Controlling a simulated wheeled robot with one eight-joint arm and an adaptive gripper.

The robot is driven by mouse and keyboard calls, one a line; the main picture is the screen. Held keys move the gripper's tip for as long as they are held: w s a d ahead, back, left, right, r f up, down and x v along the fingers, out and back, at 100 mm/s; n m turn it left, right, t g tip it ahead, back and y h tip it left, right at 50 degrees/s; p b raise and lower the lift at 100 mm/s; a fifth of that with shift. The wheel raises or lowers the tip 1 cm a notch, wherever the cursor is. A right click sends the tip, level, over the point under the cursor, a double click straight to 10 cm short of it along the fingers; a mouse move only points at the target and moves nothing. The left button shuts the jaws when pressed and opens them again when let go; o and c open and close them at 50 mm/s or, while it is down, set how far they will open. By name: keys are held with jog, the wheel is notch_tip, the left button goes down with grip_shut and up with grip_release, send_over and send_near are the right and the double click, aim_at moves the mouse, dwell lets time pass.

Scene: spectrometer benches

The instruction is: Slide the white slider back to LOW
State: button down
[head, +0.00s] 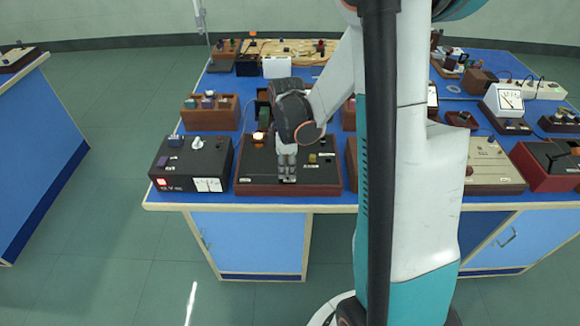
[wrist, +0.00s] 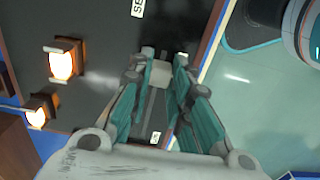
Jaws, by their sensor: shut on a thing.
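The white slider (wrist: 158,76) shows between my fingers in the wrist view, on the dark top of a panel box (wrist: 100,35). In the head view the panel box (head: 318,178), with a dark red base, sits at the front of the blue bench. My gripper (head: 287,172) points down over its front middle. In the wrist view my gripper (wrist: 158,68) is shut on the white slider, a finger on each side. In the head view the gripper hides the slider. A small white label (wrist: 155,138) lies near the slider; its text is not readable.
Two lit lamps, one bright (wrist: 63,63) and one smaller (wrist: 38,115), stand left in the wrist view. A black meter box (head: 170,180) is left of the panel. Wooden boxes (head: 222,112) stand behind. The bench's front edge (head: 250,208) is close to the panel.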

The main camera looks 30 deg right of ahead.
aim_at(248, 175)
jog(key=w+a, duration=0.2)
jog(key=a, duration=0.1)
jog(key=w+a, duration=0.2)
jog(key=a, duration=0.1)
jog(key=w+a, duration=0.2)
jog(key=a, duration=0.1)
jog(key=shift+w+a, duration=0.25)
jog(key=shift+a, duration=0.1)
jog(key=c, duration=1.5)
grip_release()
jog(key=shift+w+a, duration=0.1)
jog(key=shift+a, duration=0.05)
notch_tip(248, 175, up, 12)
jog(key=s+a+r+m+t, duration=0.1)
jog(key=s+r+m+t, duration=0.1)
jog(key=s, duration=0.4)
jog(key=s+a+r+m+t, duration=0.1)
jog(key=s+r+m+t, duration=0.1)
jog(key=s+m, duration=0.3)
jog(key=s+a+r+m+t, duration=0.1)
jog(key=s+r+m+t, duration=0.2)
jog(key=s, duration=0.6)
jog(key=shift+a+m, duration=0.35)
jog(key=shift+m, duration=0.25)
